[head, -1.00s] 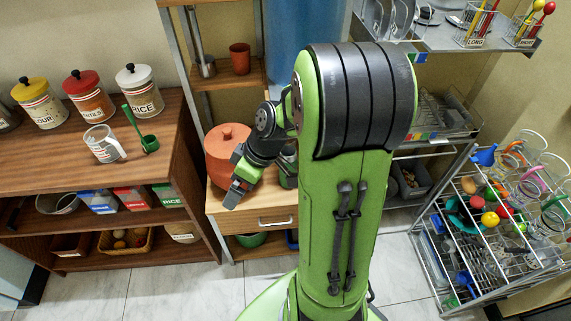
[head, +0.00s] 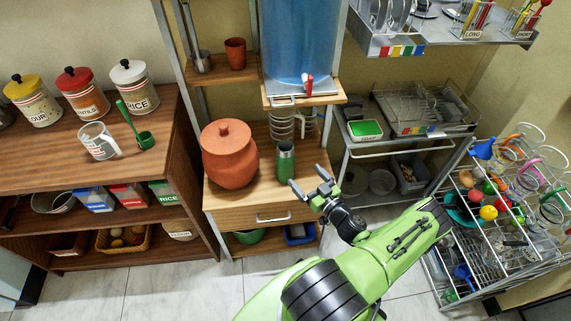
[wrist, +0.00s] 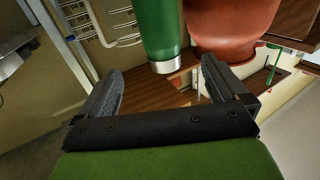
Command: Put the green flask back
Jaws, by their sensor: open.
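The green flask (head: 285,164) stands upright on the wooden shelf with the drawer, to the right of the terracotta pot (head: 229,158). Its top looks dark and metallic. My gripper (head: 307,178) is open and empty, just right of the flask and toward the camera. In the wrist view the flask (wrist: 160,28) shows upside down beyond my open gripper (wrist: 162,76), lined up between the two fingers. It looks apart from them. The terracotta pot (wrist: 231,28) is to its right there.
The blue water tank (head: 300,40) with a red tap sits on a ledge above the flask. A metal coil or rack (head: 292,125) stands behind it. A drying rack (head: 495,225) is at the right. A counter (head: 70,165) with jars is at the left.

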